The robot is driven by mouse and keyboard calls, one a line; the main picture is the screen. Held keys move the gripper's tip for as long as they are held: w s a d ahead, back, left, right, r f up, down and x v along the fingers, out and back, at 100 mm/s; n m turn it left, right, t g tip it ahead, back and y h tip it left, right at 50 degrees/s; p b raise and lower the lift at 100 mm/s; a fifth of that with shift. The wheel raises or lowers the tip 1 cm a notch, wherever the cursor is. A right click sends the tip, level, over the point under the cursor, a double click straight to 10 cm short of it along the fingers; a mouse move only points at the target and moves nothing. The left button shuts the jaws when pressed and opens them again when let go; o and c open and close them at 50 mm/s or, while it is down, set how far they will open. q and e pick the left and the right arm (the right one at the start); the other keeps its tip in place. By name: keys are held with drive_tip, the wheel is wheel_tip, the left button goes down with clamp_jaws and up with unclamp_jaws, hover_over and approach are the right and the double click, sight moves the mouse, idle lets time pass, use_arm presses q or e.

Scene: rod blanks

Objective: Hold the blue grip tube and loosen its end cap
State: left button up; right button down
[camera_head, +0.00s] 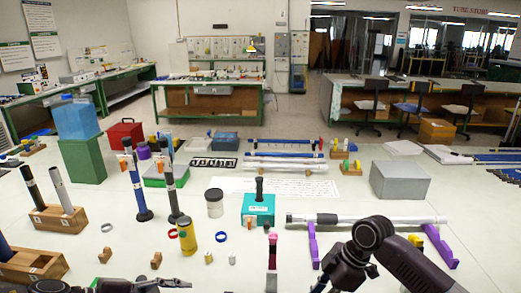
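A blue tube (137,188) with a dark upper part stands upright on the left of the white table; I cannot be sure it is the blue grip tube. Another blue tube (5,252) is cut off at the lower left, by a wooden block. Blue tubes (290,154) also lie at the back. No end cap can be told apart for certain. My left gripper (176,283) is low at the bottom edge, partly cut off, with nothing seen in it. My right arm comes in from the lower right and bends down; its gripper (318,284) is mostly hidden at the bottom edge.
A dark tube (173,193) stands beside the blue one. A yellow can (187,236), a white jar (214,203) and a teal box (258,207) stand mid-table. A long pale tube (375,219) rests on purple supports (313,245). A grey box (400,181) is at right.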

drive_tip(key=shift+f, duration=0.35)
drive_tip(key=c, duration=1.6)
unclamp_jaws()
